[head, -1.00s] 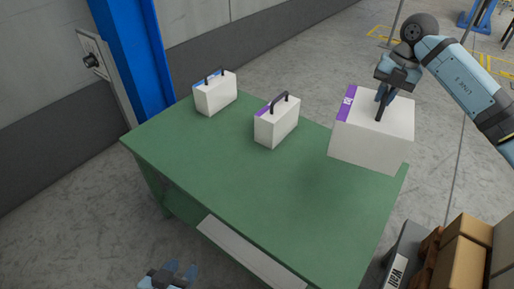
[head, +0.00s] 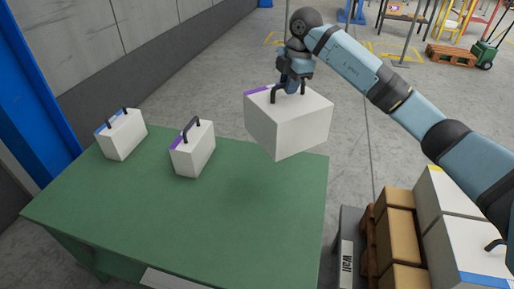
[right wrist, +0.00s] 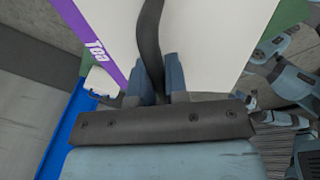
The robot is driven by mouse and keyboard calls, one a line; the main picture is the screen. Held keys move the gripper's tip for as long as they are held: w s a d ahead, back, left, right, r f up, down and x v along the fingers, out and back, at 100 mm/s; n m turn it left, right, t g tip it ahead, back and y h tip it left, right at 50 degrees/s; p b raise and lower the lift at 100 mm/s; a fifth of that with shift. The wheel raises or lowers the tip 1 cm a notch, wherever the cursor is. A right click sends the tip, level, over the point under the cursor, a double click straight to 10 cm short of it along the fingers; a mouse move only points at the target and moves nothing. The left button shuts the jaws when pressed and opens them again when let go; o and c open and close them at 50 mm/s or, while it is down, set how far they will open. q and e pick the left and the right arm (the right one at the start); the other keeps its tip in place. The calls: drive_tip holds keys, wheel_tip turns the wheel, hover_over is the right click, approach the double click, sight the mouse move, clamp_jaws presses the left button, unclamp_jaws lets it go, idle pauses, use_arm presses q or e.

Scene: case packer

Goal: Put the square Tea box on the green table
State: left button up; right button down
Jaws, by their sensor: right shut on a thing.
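The square Tea box (head: 292,128) is large and white with a purple stripe. The stripe reads "Tea" in the right wrist view (right wrist: 212,35). My right gripper (head: 290,88) is shut on its black top handle (right wrist: 150,45). The box hangs roughly upright over the far right part of the green table (head: 180,225), apparently clear of the top; the gap under it is hard to judge. My left gripper is not in the head view.
Two smaller white boxes with handles stand at the table's far left: one with purple (head: 195,155), one with blue (head: 124,137). The table's middle and front are clear. Brown cartons (head: 397,235) and white boxes (head: 460,230) are stacked right of the table.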

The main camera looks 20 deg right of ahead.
wheel_tip(320, 180, down, 10)
drive_tip(key=shift+r+b, duration=0.15)
drive_tip(key=shift+b, duration=0.75)
wheel_tip(320, 180, down, 5)
drive_tip(key=shift+f+b, duration=0.1)
drive_tip(key=shift+b, duration=0.4)
drive_tip(key=shift+f, duration=0.3)
wheel_tip(320, 180, down, 4)
drive_tip(key=shift+r+b, duration=0.1)
drive_tip(key=shift+b, duration=0.35)
drive_tip(key=c, duration=1.5)
unclamp_jaws()
drive_tip(key=o, duration=0.3)
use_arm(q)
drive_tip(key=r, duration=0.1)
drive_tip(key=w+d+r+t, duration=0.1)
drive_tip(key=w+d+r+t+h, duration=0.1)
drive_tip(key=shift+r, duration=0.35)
use_arm(e)
drive_tip(key=shift+o, duration=0.4)
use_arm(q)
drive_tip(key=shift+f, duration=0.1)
